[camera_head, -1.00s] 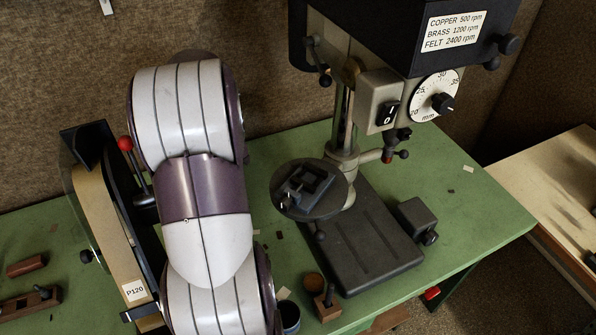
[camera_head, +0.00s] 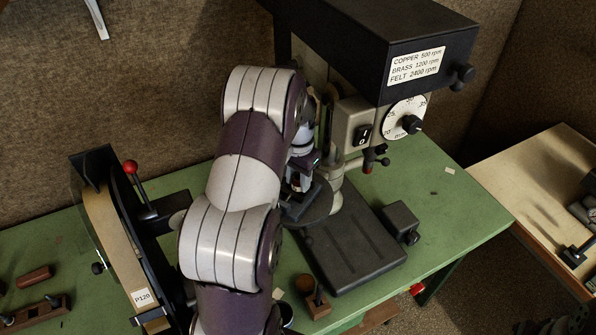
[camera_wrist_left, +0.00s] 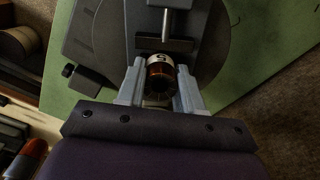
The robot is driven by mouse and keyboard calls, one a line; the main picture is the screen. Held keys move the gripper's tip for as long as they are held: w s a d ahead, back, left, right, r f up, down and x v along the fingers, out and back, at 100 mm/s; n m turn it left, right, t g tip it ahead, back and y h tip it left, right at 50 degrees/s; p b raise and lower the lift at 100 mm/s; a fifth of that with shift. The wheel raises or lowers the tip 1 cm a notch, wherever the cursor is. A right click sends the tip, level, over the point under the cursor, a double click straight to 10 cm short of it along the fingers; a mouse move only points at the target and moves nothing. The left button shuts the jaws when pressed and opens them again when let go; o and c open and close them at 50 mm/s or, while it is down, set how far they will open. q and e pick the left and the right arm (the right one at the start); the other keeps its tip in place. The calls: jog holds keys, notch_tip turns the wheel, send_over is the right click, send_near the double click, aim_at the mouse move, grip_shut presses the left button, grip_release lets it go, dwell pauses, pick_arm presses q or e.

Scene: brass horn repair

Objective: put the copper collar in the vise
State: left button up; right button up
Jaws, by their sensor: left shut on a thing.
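The copper collar (camera_wrist_left: 159,78) is a small glossy copper-brown ring with a white marked band in the left wrist view. My left gripper (camera_wrist_left: 158,88) is shut on it, one finger at each side. In the head view my left gripper (camera_head: 299,180) is low over the round drill-press table, at the vise (camera_head: 304,203), which is mostly hidden behind my arm. In the wrist view a grey vise bar and rod (camera_wrist_left: 166,45) lie just beyond the collar. I cannot tell whether the collar touches the vise. My right gripper is out of view.
The drill press (camera_head: 350,120) stands close above and right of my left gripper. Its round table (camera_head: 322,209) and dark base (camera_head: 355,250) are below. A belt sander (camera_head: 112,240) with a red-knobbed lever stands left of my arm. A small wooden block (camera_head: 317,305) is in front.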

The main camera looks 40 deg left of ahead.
aim_at(297, 175)
pick_arm(q)
jog(key=shift+a+f, duration=0.2)
jog(key=shift+f, duration=0.15)
jog(key=o, duration=1.1)
jog(key=shift+d, duration=0.1)
jog(key=shift+r, duration=0.1)
jog(key=shift+r, duration=0.1)
jog(key=shift+w+r+b, duration=0.1)
jog(key=shift+r+b, duration=0.2)
jog(key=shift+b, duration=0.1)
notch_tip(297, 175, up, 4)
jog(key=shift+r, duration=0.15)
notch_tip(297, 175, up, 7)
jog(key=p, duration=0.4)
jog(key=shift+p, duration=0.3)
